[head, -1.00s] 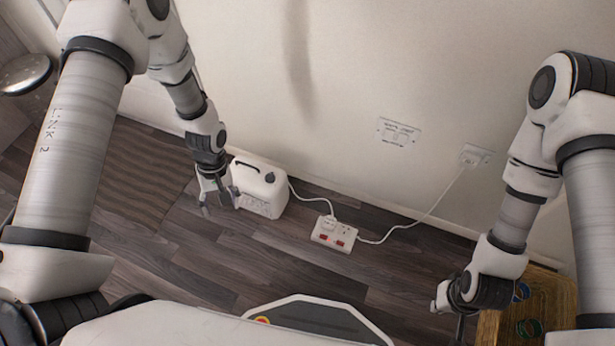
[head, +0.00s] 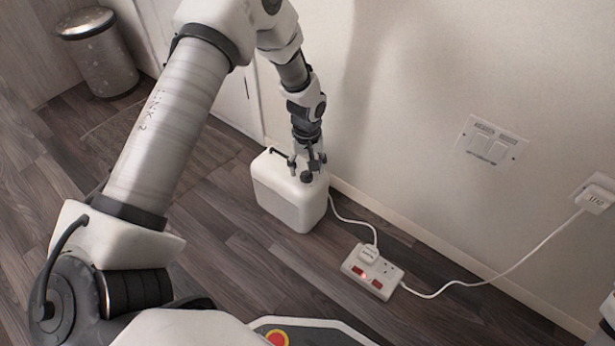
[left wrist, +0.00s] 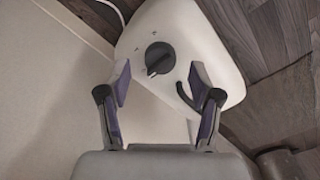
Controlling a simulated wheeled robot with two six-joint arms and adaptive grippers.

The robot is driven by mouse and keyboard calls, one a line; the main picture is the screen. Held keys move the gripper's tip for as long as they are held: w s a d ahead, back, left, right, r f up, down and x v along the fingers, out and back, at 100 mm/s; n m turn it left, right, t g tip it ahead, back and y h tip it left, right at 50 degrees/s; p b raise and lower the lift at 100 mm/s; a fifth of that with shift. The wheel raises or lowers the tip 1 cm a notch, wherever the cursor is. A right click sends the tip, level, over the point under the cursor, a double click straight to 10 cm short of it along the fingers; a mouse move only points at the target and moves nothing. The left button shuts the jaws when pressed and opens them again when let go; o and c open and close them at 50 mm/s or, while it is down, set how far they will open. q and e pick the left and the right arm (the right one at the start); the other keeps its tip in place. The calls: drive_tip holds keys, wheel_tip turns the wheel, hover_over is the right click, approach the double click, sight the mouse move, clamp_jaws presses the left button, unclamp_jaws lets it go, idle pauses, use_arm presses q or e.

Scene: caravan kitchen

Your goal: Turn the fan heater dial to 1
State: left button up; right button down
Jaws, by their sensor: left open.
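The white fan heater (head: 292,203) stands on the floor by the wall, with a dark carry handle (head: 277,152) on top. Its black dial (head: 306,176) is on the top face, and the dial also shows in the left wrist view (left wrist: 159,57) with small marks around it, too small to read. My left gripper (head: 308,168) is above the heater top at the dial. In the left wrist view the left gripper (left wrist: 160,80) is open, with the dial between and a little beyond its fingertips, apparently not touched. My right gripper is out of view.
A white power strip (head: 372,272) with red switches lies on the floor right of the heater, its cord running to a wall socket (head: 594,198). A metal bin (head: 98,52) stands at the back left. The floor in front is clear.

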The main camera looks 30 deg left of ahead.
use_arm(q)
wheel_tip(320, 180, down, 2)
drive_tip(key=shift+f+b, duration=0.15)
drive_tip(key=shift+b, duration=0.15)
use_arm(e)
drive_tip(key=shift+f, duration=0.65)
use_arm(q)
drive_tip(key=c, duration=1.2)
drive_tip(key=shift+o, duration=0.2)
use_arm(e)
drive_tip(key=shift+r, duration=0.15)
